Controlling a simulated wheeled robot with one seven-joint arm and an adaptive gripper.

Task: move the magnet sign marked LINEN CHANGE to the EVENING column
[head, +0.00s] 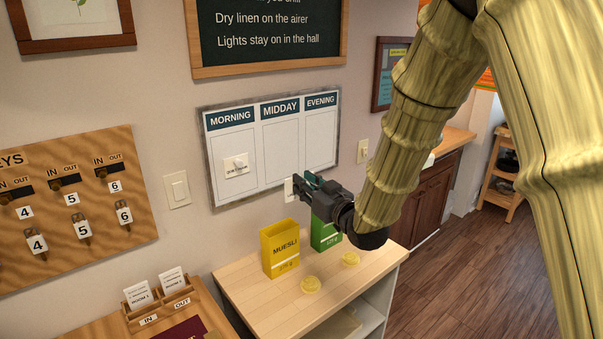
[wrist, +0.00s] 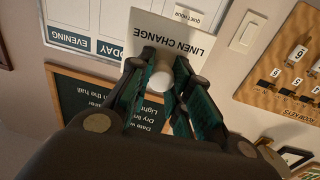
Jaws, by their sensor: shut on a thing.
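The white LINEN CHANGE magnet sign (wrist: 200,43) fills the top of the wrist view, upside down. My gripper (wrist: 161,76) is shut on its pale round knob (wrist: 161,73). In the head view my gripper (head: 304,185) holds the sign (head: 289,189) nearly edge-on near the lower part of the MIDDAY column; the gap to the board is hard to judge. The framed board (head: 318,139) has MORNING, MIDDAY and EVENING columns. The EVENING column (head: 321,136) is at the right and bare in the head view.
Another small magnet sign (head: 236,165) sits in the MORNING column. Below the board, a wooden-topped cabinet (head: 318,309) bears a yellow MUESLI box (head: 280,249), a green box (head: 323,234) and two yellow round things (head: 310,284). A light switch (head: 177,189) is left of the board.

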